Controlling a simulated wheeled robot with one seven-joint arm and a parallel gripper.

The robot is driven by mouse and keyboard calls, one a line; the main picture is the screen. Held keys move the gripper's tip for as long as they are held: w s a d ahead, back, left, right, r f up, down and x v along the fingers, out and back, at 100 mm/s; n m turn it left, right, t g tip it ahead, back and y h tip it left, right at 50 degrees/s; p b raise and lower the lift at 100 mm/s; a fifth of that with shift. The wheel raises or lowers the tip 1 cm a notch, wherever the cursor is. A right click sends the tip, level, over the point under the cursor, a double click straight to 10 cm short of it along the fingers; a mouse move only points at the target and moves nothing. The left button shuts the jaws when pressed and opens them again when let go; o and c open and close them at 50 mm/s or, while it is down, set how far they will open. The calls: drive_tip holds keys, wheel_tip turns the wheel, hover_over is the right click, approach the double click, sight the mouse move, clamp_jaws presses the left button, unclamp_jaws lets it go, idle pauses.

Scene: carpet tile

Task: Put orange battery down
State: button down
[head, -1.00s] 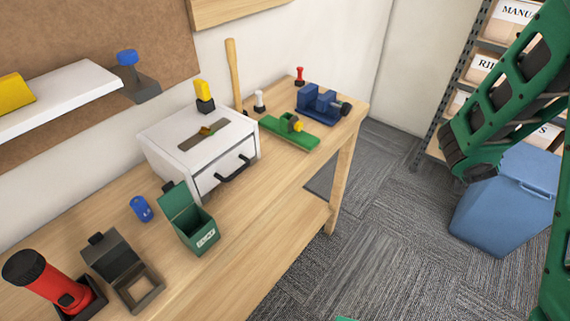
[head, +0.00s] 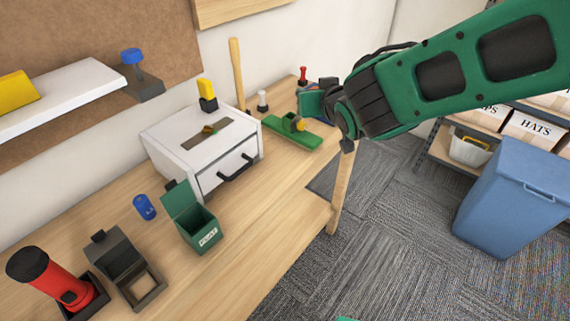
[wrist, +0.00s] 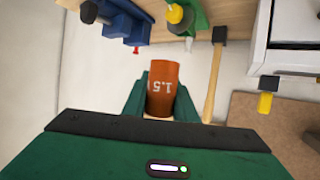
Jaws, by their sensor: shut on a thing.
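The orange battery (wrist: 163,88), marked "1.5", is between the green fingers of my gripper (wrist: 160,100) in the wrist view. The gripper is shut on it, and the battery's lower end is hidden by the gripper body. In the head view my gripper (head: 312,103) reaches in from the right, above the far end of the wooden workbench (head: 265,240). The battery cannot be made out there. The gripper covers most of the blue vise (head: 303,88) behind it.
On the bench are a green tool (head: 290,133), a white drawer box (head: 180,142), an open green box (head: 203,238), a blue battery (head: 144,207), a dark open box (head: 130,285) and a red flashlight (head: 55,283). A blue bin (head: 515,200) stands on the carpet. The bench's front strip is clear.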

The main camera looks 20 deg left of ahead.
wheel_tip(320, 180, up, 3)
drive_tip(key=n+g+y, duration=0.1)
drive_tip(key=n+y, duration=0.1)
hover_over(279, 156)
wheel_tip(279, 156, down, 18)
drive_tip(key=shift+r, duration=0.2)
drive_tip(key=shift+f, duration=0.1)
drive_tip(key=c, duration=1.7)
unclamp_jaws()
